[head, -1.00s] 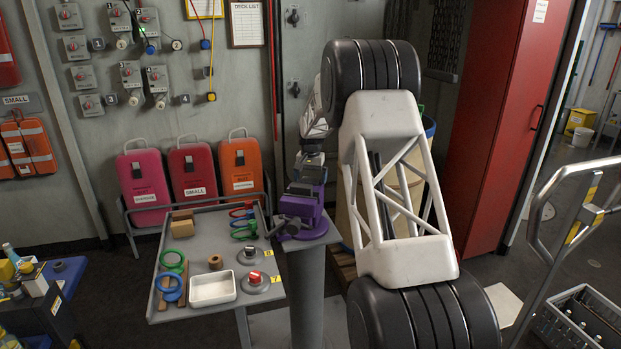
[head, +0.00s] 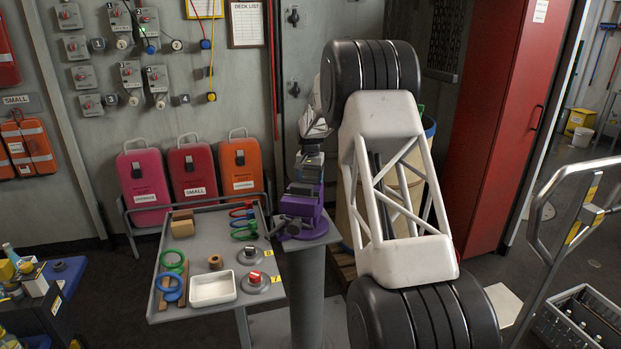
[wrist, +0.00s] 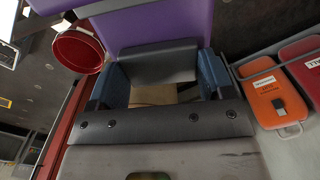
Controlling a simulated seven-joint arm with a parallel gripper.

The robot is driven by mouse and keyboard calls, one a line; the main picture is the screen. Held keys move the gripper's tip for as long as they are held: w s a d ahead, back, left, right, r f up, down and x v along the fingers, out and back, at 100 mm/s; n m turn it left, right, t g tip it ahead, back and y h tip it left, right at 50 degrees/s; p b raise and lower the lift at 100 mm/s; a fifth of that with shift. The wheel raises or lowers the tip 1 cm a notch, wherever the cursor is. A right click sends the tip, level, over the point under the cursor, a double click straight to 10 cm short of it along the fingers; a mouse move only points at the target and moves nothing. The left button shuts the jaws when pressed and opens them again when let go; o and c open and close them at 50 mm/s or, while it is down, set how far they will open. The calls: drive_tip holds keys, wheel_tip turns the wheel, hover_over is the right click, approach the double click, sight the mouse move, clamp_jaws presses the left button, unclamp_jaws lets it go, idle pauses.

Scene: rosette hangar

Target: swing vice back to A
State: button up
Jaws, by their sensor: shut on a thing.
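The purple vice (head: 303,209) stands on top of a grey pedestal (head: 308,285), just right of the tray table in the head view. My gripper (head: 305,177) comes down to it from behind and above. In the wrist view the vice is a purple body (wrist: 160,22) with a dark grey block (wrist: 157,62) below it. The two blue-padded fingers of my gripper (wrist: 158,82) stand on either side of that block and are shut on it. I cannot make out an A mark; the vice's base is partly hidden.
A grey tray table (head: 207,238) with rings, a white dish and knobs stands close on the left. My large white arm link fills the right side. A barrel (head: 408,190) stands behind it. Coloured cases (head: 193,170) line the wall.

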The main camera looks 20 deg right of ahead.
drive_tip(key=shift+w+a+n, duration=0.1)
drive_tip(key=shift+a+n, duration=0.05)
drive_tip(key=shift+n, duration=0.15)
drive_tip(key=shift+w+a+n, duration=0.25)
drive_tip(key=shift+a+n, duration=0.45)
drive_tip(key=shift+n, duration=0.3)
drive_tip(key=shift+w+a+n, duration=0.15)
drive_tip(key=shift+a+n, duration=0.8)
drive_tip(key=shift+n, duration=0.55)
drive_tip(key=shift+a+r, duration=0.1)
drive_tip(key=o, duration=1.3)
drive_tip(key=shift+r, duration=3.85)
drive_tip(key=shift+r, duration=0.15)
